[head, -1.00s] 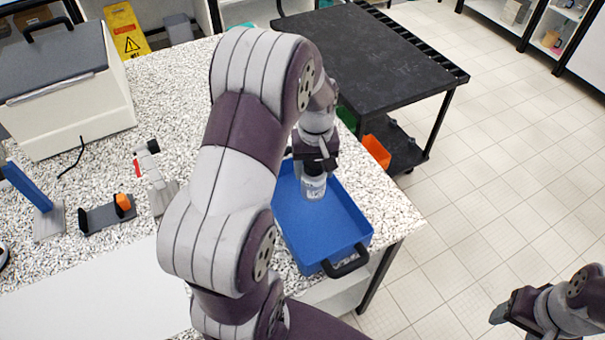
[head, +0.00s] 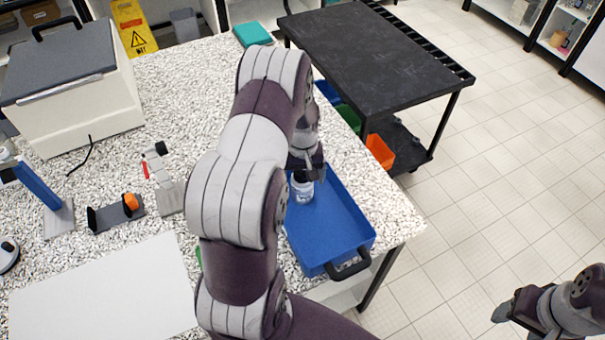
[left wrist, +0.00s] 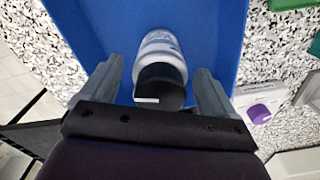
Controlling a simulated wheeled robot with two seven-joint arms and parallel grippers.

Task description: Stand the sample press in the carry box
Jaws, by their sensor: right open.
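The blue carry box (head: 335,225), with black handle, stands at the table's right corner; its floor also shows in the left wrist view (left wrist: 215,30). A white labelled bottle with a black cap (head: 303,192) is inside it, near the left wall, apparently upright. My left gripper (head: 306,172) is over it; in the left wrist view the spread fingers (left wrist: 160,90) flank the cap with gaps either side. A grey stand with a red part and black top (head: 165,182) is on the table, possibly the sample press; I cannot be sure. My right gripper (head: 508,308) is open and empty, far from the box.
A small rack with an orange knob (head: 118,212) and a blue-armed device (head: 42,190) stand at the left. A grey-lidded white case (head: 72,90) is behind them. A white board (head: 105,295) lies in front. A black cart (head: 370,60) stands beyond the table.

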